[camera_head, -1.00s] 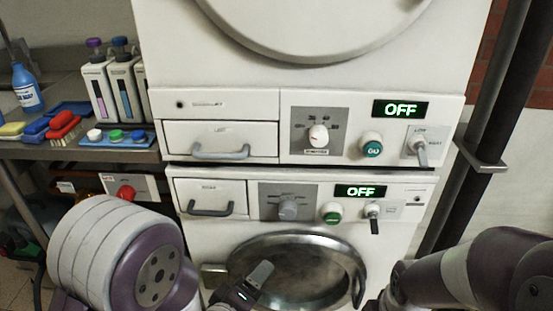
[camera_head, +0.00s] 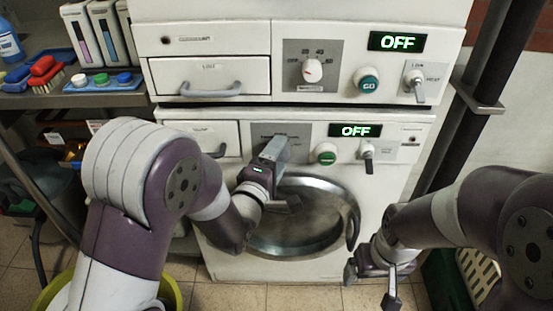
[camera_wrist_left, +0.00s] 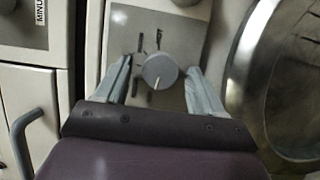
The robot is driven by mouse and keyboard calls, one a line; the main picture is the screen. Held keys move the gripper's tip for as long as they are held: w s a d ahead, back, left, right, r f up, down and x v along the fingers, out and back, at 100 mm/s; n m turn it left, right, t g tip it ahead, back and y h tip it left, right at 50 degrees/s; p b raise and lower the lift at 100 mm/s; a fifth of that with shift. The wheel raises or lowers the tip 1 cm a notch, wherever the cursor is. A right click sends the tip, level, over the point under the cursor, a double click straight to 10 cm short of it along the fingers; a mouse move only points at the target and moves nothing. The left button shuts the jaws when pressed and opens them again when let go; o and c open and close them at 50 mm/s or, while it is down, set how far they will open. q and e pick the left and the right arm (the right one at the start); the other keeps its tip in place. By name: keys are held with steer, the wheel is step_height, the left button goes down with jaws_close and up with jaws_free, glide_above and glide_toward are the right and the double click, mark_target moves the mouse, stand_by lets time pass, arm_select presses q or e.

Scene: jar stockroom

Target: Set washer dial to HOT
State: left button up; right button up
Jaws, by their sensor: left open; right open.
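The lower machine, a white front-loading washer (camera_head: 215,262), has a grey panel with a round grey dial (camera_wrist_left: 160,72). In the left wrist view the dial's white pointer line runs downward, slightly left; its printed labels are too small to read. My left gripper (camera_head: 272,150) is in front of this panel and hides the dial in the head view. In the left wrist view its open fingers are on either side of the dial; I cannot tell whether they touch it. My right gripper (camera_head: 371,273) is open and empty, low at the right of the washer door.
The upper machine (camera_head: 205,38) has its own white dial (camera_head: 313,71). Beside the lower dial are a green button (camera_head: 325,153), a lever switch (camera_head: 367,150) and a display reading OFF (camera_head: 355,131). A drawer handle (camera_wrist_left: 28,130) is left of the left gripper.

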arm_select(q)
steer(key=c, duration=1.1)
steer(key=shift+o, duration=0.2)
